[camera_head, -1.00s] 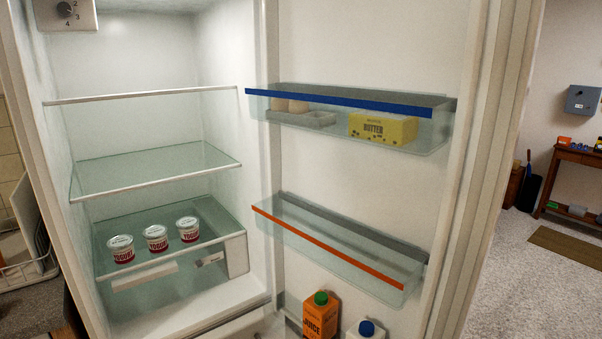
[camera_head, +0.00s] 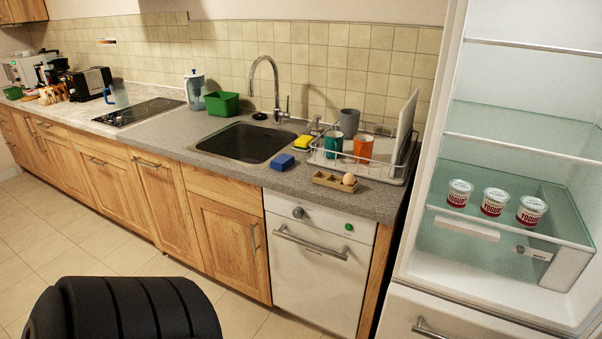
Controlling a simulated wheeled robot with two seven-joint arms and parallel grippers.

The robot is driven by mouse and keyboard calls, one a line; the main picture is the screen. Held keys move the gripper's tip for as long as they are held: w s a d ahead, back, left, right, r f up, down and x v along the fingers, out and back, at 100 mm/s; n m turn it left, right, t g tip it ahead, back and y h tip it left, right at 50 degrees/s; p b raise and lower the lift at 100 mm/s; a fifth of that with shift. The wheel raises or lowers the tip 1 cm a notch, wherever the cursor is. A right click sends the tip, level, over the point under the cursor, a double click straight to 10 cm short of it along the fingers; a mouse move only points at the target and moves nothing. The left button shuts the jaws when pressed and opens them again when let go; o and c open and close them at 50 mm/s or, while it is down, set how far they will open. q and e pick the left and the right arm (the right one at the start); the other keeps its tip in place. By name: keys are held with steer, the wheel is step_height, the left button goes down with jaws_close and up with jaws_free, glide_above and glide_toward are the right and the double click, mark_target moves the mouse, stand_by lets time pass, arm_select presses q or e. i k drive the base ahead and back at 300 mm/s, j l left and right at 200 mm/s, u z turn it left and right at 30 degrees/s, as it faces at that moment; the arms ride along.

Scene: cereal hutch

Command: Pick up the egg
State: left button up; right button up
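A light brown egg (camera_head: 349,179) is on the grey counter, at the right end of a small wooden holder (camera_head: 326,180). The holder lies near the counter's front edge, in front of the dish rack. I cannot tell how deep the egg sits in it. Neither of my grippers is in view. A black ribbed part of mine shows at the bottom left, well away from the egg.
A dish rack (camera_head: 378,170) with cups stands behind the egg. A blue sponge (camera_head: 281,161) and the sink (camera_head: 246,143) are to the left. The open fridge with several yogurt cups (camera_head: 495,201) is at the right. The floor before the cabinets looks clear.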

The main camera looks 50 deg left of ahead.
mark_target(349, 179)
steer(key=j+u, duration=0.1)
steer(key=u, duration=1.15)
steer(key=k+j, duration=0.05)
